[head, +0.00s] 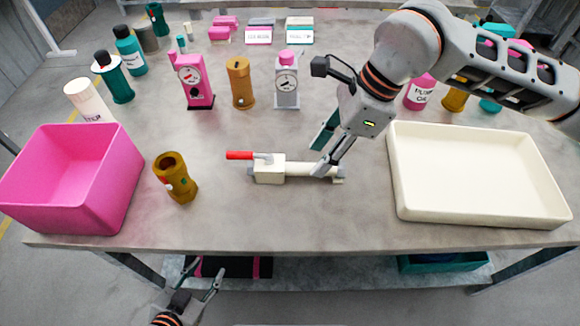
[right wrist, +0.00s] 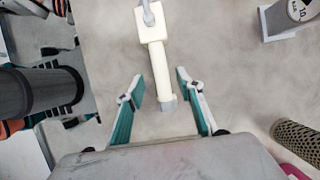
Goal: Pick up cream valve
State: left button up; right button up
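The cream valve (head: 298,169) lies on its side in the middle of the table, with a boxy body and red handle at its left end and a grey tip at its right end. It also shows in the right wrist view (right wrist: 155,60), pointing toward the gripper. My right gripper (head: 323,152) is open over the valve's pipe end. In the right wrist view its two teal-padded fingers (right wrist: 160,88) stand either side of the pipe's end, with gaps on both sides. My left gripper (head: 198,284) is open and empty below the table's front edge.
A pink bin (head: 110,190) and a brown fitting (head: 177,178) stand to the left. A cream tray (head: 470,210) lies close by on the right. Gauges, bottles and boxes stand behind. The table in front of the valve is clear.

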aim_at(311, 166)
jog(key=x, duration=0.4)
jog(key=shift+a+f, duration=0.15)
jog(key=shift+f, duration=0.15)
jog(key=shift+f, duration=0.25)
dwell(0.4)
jog(key=shift+r, duration=0.1)
grip_shut()
